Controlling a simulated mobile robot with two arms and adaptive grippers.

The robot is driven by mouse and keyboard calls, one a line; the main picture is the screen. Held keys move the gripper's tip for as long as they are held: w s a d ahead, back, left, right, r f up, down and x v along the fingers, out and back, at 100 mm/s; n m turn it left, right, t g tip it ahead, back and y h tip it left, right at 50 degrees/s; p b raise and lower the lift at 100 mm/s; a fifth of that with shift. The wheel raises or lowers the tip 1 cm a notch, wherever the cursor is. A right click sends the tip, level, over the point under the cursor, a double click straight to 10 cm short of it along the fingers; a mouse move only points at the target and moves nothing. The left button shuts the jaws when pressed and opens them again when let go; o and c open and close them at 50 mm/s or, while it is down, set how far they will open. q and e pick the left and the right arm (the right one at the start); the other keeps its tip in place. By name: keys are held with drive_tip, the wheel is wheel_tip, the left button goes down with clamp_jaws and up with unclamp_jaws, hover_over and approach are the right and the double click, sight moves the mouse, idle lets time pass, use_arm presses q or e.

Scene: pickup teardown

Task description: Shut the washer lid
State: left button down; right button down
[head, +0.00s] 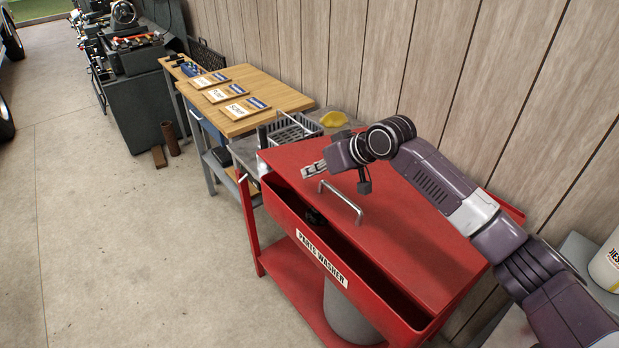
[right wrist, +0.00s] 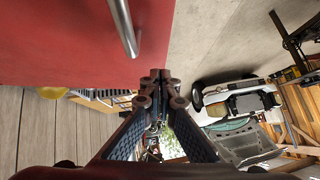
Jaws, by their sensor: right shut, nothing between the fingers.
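The red parts washer (head: 335,268) stands below my right arm. Its red lid (head: 400,225) is tilted, with a dark gap between the lid's front edge and the tub. A metal bar handle (head: 342,200) is fixed on the lid. My right gripper (head: 308,172) is shut and empty, just behind and left of the handle, over the lid's left part. In the right wrist view the gripper (right wrist: 160,75) shows with its fingertips together, next to the red lid (right wrist: 70,40) and the handle (right wrist: 123,25), apart from the handle. My left gripper is not in view.
A wooden workbench (head: 280,95) with several labelled boards stands left of the washer. A grey basket (head: 293,130) and a yellow item (head: 333,119) sit behind the washer, near the panelled wall. A white bucket (head: 607,265) stands at right. The floor at left is clear.

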sight(312, 199)
drive_tip(key=shift+s+f, duration=0.3)
drive_tip(key=shift+f, duration=0.4)
drive_tip(key=shift+s+a+f+p, duration=0.15)
drive_tip(key=shift+s+f+p, duration=0.3)
drive_tip(key=shift+f, duration=0.25)
drive_tip(key=shift+w+f, duration=0.2)
drive_tip(key=shift+w, duration=0.05)
drive_tip(key=shift+s+a+f, duration=0.1)
drive_tip(key=shift+s+f, duration=0.05)
drive_tip(key=shift+f, duration=0.1)
drive_tip(key=f, duration=0.1)
drive_tip(key=f+b, duration=0.1)
drive_tip(key=f, duration=0.1)
drive_tip(key=a+f+b, duration=0.1)
drive_tip(key=f, duration=0.1)
drive_tip(key=shift+s, duration=0.3)
drive_tip(key=shift+r, duration=0.2)
